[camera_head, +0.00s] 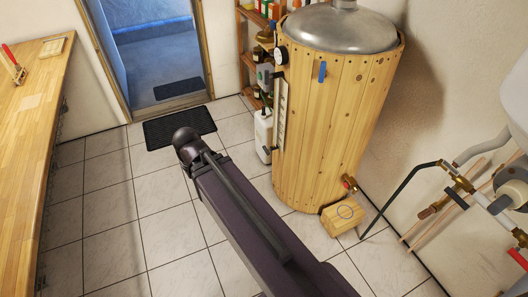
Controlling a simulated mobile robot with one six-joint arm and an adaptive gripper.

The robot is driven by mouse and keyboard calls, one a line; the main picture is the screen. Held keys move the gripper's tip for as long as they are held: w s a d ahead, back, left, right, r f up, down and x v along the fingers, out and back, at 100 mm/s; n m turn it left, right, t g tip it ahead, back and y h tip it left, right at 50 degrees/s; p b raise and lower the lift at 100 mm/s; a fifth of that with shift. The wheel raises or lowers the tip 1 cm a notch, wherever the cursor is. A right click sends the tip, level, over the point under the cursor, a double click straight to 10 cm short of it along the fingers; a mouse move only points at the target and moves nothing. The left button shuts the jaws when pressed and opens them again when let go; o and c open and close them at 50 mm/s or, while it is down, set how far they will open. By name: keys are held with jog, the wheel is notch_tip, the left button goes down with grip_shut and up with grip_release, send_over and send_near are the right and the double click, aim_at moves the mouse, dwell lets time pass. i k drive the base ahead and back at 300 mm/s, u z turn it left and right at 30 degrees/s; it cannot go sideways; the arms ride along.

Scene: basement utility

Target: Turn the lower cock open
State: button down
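A wood-clad tank (325,125) with a domed metal lid stands right of centre. A pale upright gauge strip (281,112) runs down its left side, with a dark upper fitting (277,75) and a dark lower fitting (268,149) at its ends. Low on the tank's right side is a brass cock (348,183) with a red handle. Which of these low fittings is the lower cock, and whether it is open, I cannot tell. My dark arm crosses the lower middle, ending in a rounded joint left of the tank. My gripper is not visible.
A wooden box (343,214) sits at the tank's foot. Pipes and valves (455,185) crowd the right wall. A white jug (263,135) and shelves stand behind. A wooden bench (30,95) lines the left. Tiled floor is clear around a black mat (180,127).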

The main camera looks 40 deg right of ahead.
aim_at(266, 150)
jog(key=k, duration=1.35)
jog(key=z, duration=0.35)
jog(key=i, duration=1.85)
jog(key=u, duration=0.4)
